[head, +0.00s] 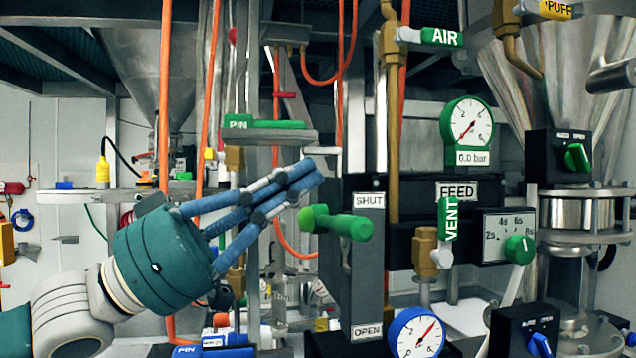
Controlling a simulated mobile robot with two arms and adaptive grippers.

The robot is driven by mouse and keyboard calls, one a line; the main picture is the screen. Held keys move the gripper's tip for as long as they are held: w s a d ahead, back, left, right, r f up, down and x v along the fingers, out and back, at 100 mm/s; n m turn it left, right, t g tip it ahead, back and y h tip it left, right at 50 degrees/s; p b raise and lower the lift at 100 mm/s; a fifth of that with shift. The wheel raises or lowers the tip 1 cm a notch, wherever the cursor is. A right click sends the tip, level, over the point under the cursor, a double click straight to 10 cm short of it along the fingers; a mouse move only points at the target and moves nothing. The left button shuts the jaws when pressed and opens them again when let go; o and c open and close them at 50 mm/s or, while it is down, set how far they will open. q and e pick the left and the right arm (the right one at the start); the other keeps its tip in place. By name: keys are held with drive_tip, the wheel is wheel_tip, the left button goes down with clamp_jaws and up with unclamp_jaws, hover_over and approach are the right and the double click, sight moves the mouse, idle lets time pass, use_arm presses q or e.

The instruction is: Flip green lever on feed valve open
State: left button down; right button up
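The green lever (340,222) stands out from the tall dark feed valve plate (367,275). It lies just below the SHUT label (369,200) at the top of the plate, well above the OPEN label (367,332) at the bottom. The FEED sign (457,191) is to the right. My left gripper (308,177) reaches in from the left with its blue fingers pointing up and right. Its fingertips appear above and left of the lever's knob, with a small gap in the picture. The fingers overlap, so their opening is unclear. My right gripper is out of view.
A green PIN handle (264,125) sits above my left fingers. A green VENT lever (447,219), a dial box (509,236) and a blue-rimmed gauge (417,333) stand to the right. Orange hoses (165,90) and brass pipes (392,120) hang around the valve.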

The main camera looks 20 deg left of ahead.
use_arm(q)
drive_tip(key=f+b, duration=0.2)
drive_tip(key=d+f+b, duration=0.1)
drive_tip(key=f+b, duration=0.1)
drive_tip(key=d+f+b, duration=0.1)
drive_tip(key=f, duration=0.2)
drive_tip(key=shift+w+d+b, duration=0.2)
drive_tip(key=shift+w+b, duration=0.15)
drive_tip(key=shift+b, duration=0.05)
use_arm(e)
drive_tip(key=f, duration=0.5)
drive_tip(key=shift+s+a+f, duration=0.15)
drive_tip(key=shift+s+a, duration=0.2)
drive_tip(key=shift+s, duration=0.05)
use_arm(q)
drive_tip(key=shift+r, duration=0.15)
wheel_tip(320, 180, up, 10)
hover_over(338, 230)
drive_tip(key=s+a, duration=0.1)
drive_tip(key=a, duration=0.1)
drive_tip(key=shift+s+d, duration=0.15)
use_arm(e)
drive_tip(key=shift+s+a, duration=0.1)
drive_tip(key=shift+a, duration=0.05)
